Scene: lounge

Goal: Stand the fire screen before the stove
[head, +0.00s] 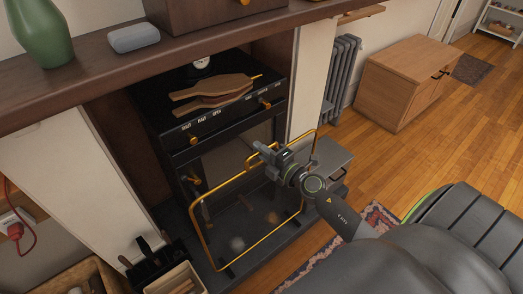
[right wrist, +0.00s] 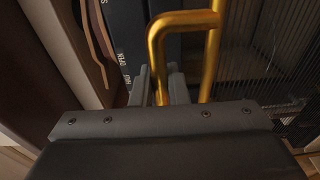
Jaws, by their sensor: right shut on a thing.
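The fire screen (head: 262,242) has a gold tube frame with fine dark see-through mesh. In the head view it is upright in front of the black stove (head: 180,112), angled across its lower front, over the dark hearth slab (head: 330,157). I cannot tell whether its dark feet touch the slab. My right gripper (head: 266,158) is shut on the gold handle at the screen's top. In the right wrist view the gold handle (right wrist: 158,42) passes between the fingers of the gripper (right wrist: 158,88). My left gripper is not in view.
Bellows (head: 215,92) lie on the stove top. A fire tool holder (head: 150,262) and a box of sticks (head: 175,280) stand left of the screen. A wooden cabinet (head: 395,80) and grey radiator (head: 342,72) are to the right. A patterned rug (head: 378,216) lies before the hearth.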

